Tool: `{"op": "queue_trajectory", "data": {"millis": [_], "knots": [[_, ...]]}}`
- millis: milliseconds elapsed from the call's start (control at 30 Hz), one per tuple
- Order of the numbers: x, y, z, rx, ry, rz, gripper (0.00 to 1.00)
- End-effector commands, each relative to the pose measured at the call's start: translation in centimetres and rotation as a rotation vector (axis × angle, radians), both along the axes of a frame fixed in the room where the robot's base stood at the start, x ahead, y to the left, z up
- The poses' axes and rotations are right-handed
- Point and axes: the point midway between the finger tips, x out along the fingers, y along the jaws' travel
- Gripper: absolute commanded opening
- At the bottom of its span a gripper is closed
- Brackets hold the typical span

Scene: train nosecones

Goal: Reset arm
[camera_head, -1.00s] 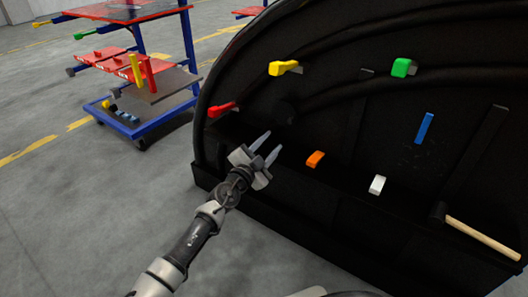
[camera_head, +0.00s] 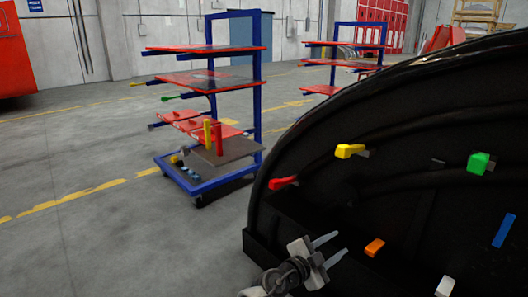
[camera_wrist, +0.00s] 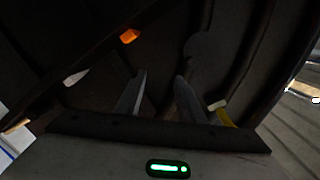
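My gripper (camera_head: 331,249) is at the bottom of the head view, in front of the lower left part of the black nosecone (camera_head: 400,140). Its two fingers stand apart with nothing between them. In the wrist view, my gripper (camera_wrist: 158,98) also shows two separate fingers against the dark nosecone interior. The orange piece (camera_head: 374,247) lies to the right of the fingers, apart from them, and it also shows in the wrist view (camera_wrist: 130,36). The red handle (camera_head: 283,183) is above and left of the fingers.
Yellow (camera_head: 350,151), green (camera_head: 481,163), blue (camera_head: 504,231) and white (camera_head: 446,286) pieces are on the nosecone. A blue-framed cart (camera_head: 257,80) with red shelves stands behind left, another cart (camera_head: 336,45) farther back. Grey floor (camera_head: 90,230) at left is clear.

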Motion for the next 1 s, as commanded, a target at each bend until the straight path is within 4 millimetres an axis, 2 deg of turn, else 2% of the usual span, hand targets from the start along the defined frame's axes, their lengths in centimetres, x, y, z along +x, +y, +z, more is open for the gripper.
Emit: {"op": "queue_trajectory", "data": {"millis": [33,100,167,233,333,400,500,633,767,900,1000], "knots": [[-1.7,-1.7,-1.5,0.051,0.065,-0.068,0.35],[-4.4,-3.4,-4.1,0.122,0.192,-0.153,0.35],[-7.0,-4.2,-6.3,0.193,0.309,-0.213,0.35],[-9.7,-4.2,-8.6,0.284,0.443,-0.259,0.35],[-13.2,-2.7,-11.1,0.422,0.628,-0.277,0.35],[-15.2,-1.0,-12.1,0.521,0.747,-0.259,0.35],[-17.3,2.2,-12.5,0.658,0.899,-0.186,0.35],[-18.7,6.6,-11.0,0.812,1.053,-0.021,0.35],[-19.2,10.7,-7.6,0.912,1.153,0.211,0.35],[-19.3,13.6,-2.3,0.935,1.202,0.5,0.35],[-19.6,14.7,2.0,0.89,1.204,0.708,0.35]]}}
